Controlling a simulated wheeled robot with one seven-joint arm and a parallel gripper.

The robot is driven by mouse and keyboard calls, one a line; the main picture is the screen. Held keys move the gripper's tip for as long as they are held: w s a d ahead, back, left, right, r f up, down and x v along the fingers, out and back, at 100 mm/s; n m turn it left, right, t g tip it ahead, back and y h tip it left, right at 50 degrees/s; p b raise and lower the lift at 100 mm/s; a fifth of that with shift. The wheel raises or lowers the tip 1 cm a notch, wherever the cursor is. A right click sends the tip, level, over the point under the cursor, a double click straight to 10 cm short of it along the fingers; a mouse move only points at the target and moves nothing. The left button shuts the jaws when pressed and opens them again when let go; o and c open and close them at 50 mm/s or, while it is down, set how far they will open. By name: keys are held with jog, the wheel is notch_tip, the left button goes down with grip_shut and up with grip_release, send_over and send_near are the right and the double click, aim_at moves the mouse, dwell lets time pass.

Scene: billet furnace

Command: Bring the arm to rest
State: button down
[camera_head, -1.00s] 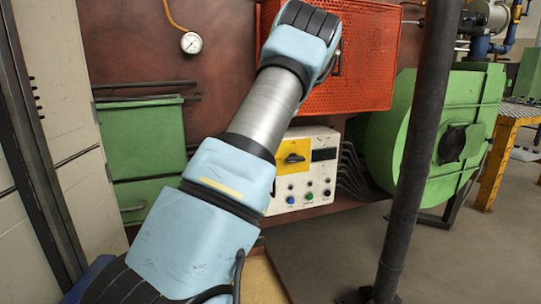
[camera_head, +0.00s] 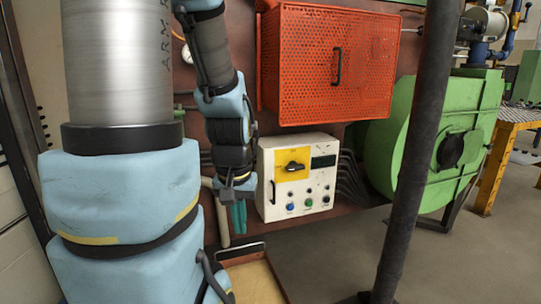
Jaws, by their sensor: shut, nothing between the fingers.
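My arm fills the left of the view, light blue and grey, folded with its forearm hanging down. My gripper (camera_head: 238,217) points downward just left of the white control box. Its teal fingers are together, with nothing seen between them. It appears apart from the box, though the depth gap is hard to tell.
The white control box (camera_head: 318,193) has a yellow switch plate and several buttons. Above it is the red perforated guard (camera_head: 300,60) with a black handle. A green blower housing (camera_head: 400,140) and a dark post (camera_head: 410,200) stand right. A tray (camera_head: 262,283) lies below. Floor at right is open.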

notch_tip(320, 180, up, 17)
jog(key=p, duration=1.5)
jog(key=shift+p, duration=0.3)
